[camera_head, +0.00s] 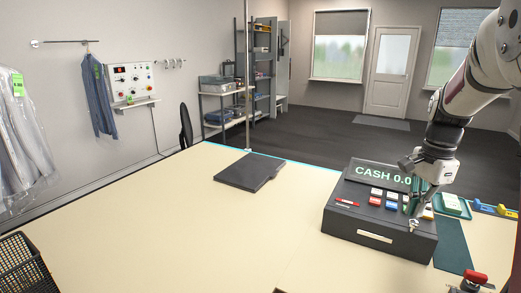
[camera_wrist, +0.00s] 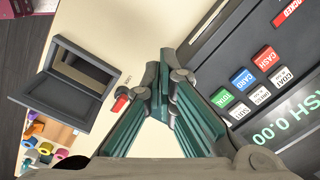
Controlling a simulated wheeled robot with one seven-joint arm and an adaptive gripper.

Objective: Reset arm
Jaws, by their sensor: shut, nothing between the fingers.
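My gripper (camera_head: 413,224) is at the front right of the cash register (camera_head: 385,245), over its key side, with the fingertips pointing down. In the wrist view my gripper (camera_wrist: 163,60) shows its green-lined fingers meeting at the tips, shut and empty. The register's coloured keys (camera_wrist: 243,79) and its "CASH 0.00" display (camera_wrist: 275,135) lie to the right of the fingers. Whether the fingertips touch the register cannot be told. My arm comes in from the upper right of the head view.
The counter (camera_head: 180,220) is mostly clear left of the register. A dark flat pad (camera_head: 250,172) lies on it, and a black wire basket (camera_head: 22,268) stands at the lower left. Garments (camera_head: 20,140) hang at the left. A red-topped item (camera_head: 474,278) is at the lower right.

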